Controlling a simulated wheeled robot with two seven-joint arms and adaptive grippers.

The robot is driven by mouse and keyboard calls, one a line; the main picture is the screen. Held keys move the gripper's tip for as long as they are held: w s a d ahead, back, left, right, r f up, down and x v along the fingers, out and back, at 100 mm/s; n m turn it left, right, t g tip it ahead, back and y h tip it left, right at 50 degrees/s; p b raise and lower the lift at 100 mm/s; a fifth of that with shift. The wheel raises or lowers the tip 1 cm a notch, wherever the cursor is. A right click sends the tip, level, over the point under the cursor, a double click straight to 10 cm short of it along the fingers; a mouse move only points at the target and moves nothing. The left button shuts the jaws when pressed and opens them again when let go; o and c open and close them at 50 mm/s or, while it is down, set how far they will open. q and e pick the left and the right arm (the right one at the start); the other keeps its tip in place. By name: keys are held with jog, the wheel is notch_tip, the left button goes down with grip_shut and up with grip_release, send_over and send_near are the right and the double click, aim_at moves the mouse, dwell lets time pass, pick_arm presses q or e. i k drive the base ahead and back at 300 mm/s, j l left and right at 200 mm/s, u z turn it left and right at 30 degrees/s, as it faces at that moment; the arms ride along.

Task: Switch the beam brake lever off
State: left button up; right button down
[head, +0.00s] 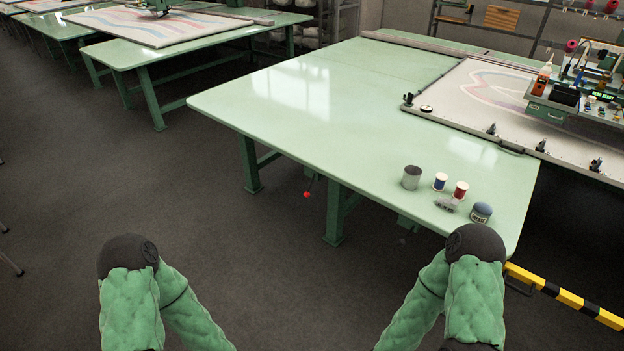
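A small red knob (307,194) on a short dark stem shows below the front edge of the near green table (330,110), between two table legs. It looks like a lever end, but I cannot tell for sure that it is the beam brake lever, or which position it is in. The gantry machine (585,90) stands on the table's right part, over a framed cloth (480,85). Both of my arms show at the bottom of the head view, bent, with their forearms running out of the picture. Neither gripper is in view.
A grey can (411,177), thread spools (461,190) and a blue-grey jar (481,212) stand near the table's front right corner. A yellow-black striped bar (570,298) lies at the lower right. Another green table (190,50) stands back left. The floor (180,190) before the table is clear.

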aim_at(306, 194)
jog(key=i+j+z, duration=0.15)
jog(key=i+j, duration=0.45)
jog(key=i, duration=0.25)
jog(key=i+j+z, duration=0.1)
jog(key=i+j, duration=0.65)
jog(key=i, duration=0.1)
